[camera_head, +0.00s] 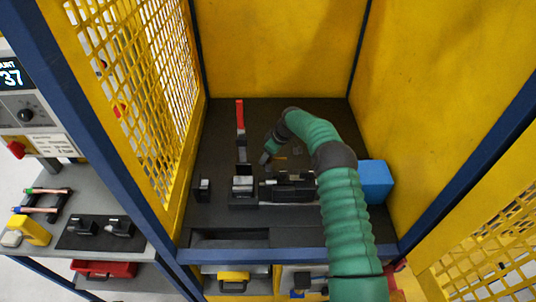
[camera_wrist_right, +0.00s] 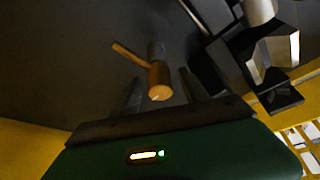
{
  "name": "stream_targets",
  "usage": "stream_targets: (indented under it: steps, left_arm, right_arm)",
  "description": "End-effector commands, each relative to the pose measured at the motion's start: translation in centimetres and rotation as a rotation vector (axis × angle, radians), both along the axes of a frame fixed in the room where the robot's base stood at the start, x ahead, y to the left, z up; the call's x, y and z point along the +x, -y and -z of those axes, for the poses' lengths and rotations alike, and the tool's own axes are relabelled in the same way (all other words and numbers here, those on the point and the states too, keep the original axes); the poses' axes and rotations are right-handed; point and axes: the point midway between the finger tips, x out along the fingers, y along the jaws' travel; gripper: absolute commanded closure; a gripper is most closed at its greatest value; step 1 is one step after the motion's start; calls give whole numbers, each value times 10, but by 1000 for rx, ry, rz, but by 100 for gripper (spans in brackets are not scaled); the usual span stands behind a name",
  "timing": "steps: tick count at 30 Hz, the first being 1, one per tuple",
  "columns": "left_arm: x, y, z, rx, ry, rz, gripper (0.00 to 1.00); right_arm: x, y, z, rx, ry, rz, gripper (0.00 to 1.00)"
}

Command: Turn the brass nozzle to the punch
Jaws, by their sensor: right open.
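The brass nozzle (camera_wrist_right: 158,82) stands out in the right wrist view, a short round piece with a thin side arm pointing up and left. In the head view only a small orange-brown bit of it (camera_head: 281,158) shows beside my gripper. My right gripper (camera_wrist_right: 161,78) is open, with one dark finger on each side of the nozzle; I cannot tell whether either touches it. In the head view the right gripper (camera_head: 266,157) is small and partly behind the green arm. I cannot clearly pick out the punch. My left gripper is not in view.
A black fixture (camera_head: 286,190) stands at the front of the dark bench, partly hidden by my arm. A red-handled lever (camera_head: 240,114) stands behind it to the left. A blue box (camera_head: 375,181) is at right. Yellow walls and mesh (camera_head: 140,75) enclose the bench.

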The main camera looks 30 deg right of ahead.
Motion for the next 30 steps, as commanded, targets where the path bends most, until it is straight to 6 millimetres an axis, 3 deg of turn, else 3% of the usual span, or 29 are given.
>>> stream_targets:
  steps: [2,13,30]
  left_arm:
    - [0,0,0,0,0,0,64]
    - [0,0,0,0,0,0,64]
    - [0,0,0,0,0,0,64]
  right_arm:
    - [0,0,0,0,0,0,53]
    - [0,1,-1,-2,1,2,100]
    - [2,1,-4,0,8,5,100]
